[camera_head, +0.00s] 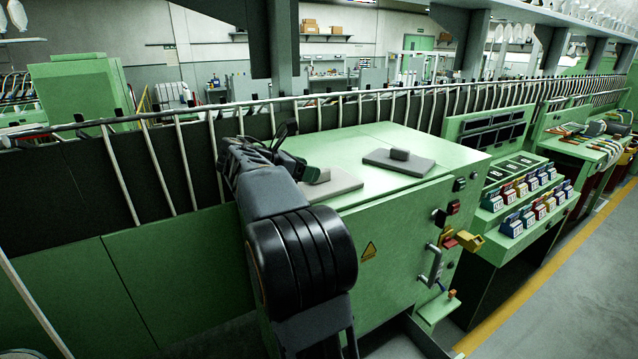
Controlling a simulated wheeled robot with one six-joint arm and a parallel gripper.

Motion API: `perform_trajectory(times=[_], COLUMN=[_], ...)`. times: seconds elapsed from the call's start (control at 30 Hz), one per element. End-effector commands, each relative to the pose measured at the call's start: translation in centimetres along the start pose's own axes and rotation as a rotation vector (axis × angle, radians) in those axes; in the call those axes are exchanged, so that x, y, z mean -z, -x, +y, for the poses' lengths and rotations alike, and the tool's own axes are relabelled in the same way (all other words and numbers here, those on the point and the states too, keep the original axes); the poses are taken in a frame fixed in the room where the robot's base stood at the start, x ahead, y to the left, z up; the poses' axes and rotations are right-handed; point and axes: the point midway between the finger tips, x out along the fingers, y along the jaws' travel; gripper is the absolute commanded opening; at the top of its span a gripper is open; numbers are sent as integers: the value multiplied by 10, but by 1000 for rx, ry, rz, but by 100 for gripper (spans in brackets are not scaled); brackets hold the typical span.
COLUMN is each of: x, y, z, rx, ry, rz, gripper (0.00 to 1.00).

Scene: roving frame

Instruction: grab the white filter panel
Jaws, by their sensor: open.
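Two flat panels with a small block-shaped grip on top lie on the green cabinet (370,209). The left panel (338,186) looks pale grey to off-white, and my arm hides its left part. The right panel (410,167) is a darker grey and lies fully in view. I cannot tell for sure from colour alone which is the white filter panel, but the left one is paler. My gripper (291,150) is open, just left of and seemingly above the left panel's grip (317,174). No contact with the panel can be made out.
A rail with many thin pale rods (430,104) runs behind the cabinet. The cabinet's front has a handle (435,264) and a yellow part (469,241) sticking out. A green console (522,204) with coloured blocks stands to the right. The cabinet top between the panels is clear.

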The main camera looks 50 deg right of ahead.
Motion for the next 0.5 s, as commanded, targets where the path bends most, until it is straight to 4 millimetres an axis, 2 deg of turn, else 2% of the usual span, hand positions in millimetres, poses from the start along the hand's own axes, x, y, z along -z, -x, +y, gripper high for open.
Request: perform_trajectory(times=[0.3, 0.5], x=[-1, 0], y=[-40, -47], z=[-1, 0], rx=[4, 1], ry=[0, 0], rz=[1, 1], gripper=[57, 57])
